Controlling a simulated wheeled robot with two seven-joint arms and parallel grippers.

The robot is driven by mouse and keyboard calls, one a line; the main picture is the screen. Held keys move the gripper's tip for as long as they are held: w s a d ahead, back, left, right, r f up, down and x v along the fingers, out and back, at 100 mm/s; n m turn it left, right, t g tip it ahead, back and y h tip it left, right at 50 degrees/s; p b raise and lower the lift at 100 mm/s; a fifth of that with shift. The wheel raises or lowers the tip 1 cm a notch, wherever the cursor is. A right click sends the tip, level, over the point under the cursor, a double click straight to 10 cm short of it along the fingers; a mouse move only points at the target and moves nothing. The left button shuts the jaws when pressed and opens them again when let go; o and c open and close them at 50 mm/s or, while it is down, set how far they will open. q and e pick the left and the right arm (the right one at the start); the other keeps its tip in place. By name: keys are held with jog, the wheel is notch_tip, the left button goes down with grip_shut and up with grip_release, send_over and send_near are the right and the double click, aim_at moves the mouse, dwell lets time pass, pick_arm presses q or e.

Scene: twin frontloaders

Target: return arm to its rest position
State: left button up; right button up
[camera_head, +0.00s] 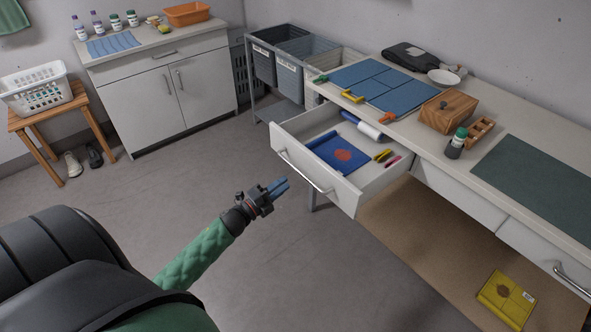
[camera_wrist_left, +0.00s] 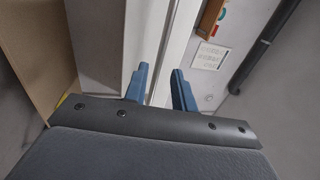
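My left arm, in a green sleeve, reaches in from the lower left in the head view. My left gripper (camera_head: 279,186) hangs over open floor, a little in front of and left of the pulled-out drawer (camera_head: 345,186), apart from its handle (camera_head: 303,172). In the left wrist view its two blue fingers (camera_wrist_left: 160,75) stand apart with nothing between them, so it is open and empty. My right arm and gripper do not show in either view.
The desk (camera_head: 455,142) runs along the right. A yellow book (camera_head: 507,298) lies low beneath it. A white cabinet (camera_head: 170,95) and a wooden stool (camera_head: 50,113) stand back left. The middle floor is clear.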

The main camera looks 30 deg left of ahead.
pick_arm(q)
jog(key=a+f+n+g+y, duration=0.4)
jog(key=a+f+n+y, duration=0.2)
jog(key=a+n+y, duration=0.4)
jog(key=s+d+f+n+g+y, duration=0.1)
jog(key=s+d+f+n+g, duration=0.35)
jog(key=f+n, duration=0.2)
jog(key=s+d+f+n+g+h, duration=0.1)
jog(key=s+d+f+g, duration=0.1)
jog(key=s+d, duration=0.6)
jog(key=s+d+f+n+g+h, duration=0.1)
jog(key=s+d+f+g+h, duration=0.1)
jog(key=s+d, duration=0.6)
jog(key=s+d+f+n+g+h, duration=0.1)
jog(key=s+d+f+g, duration=0.3)
jog(key=s+d, duration=0.5)
jog(key=d+g+h, duration=0.1)
jog(key=d, duration=0.4)
jog(key=shift+f, duration=0.25)
jog(key=shift+s+n, duration=0.1)
jog(key=shift+n, duration=0.15)
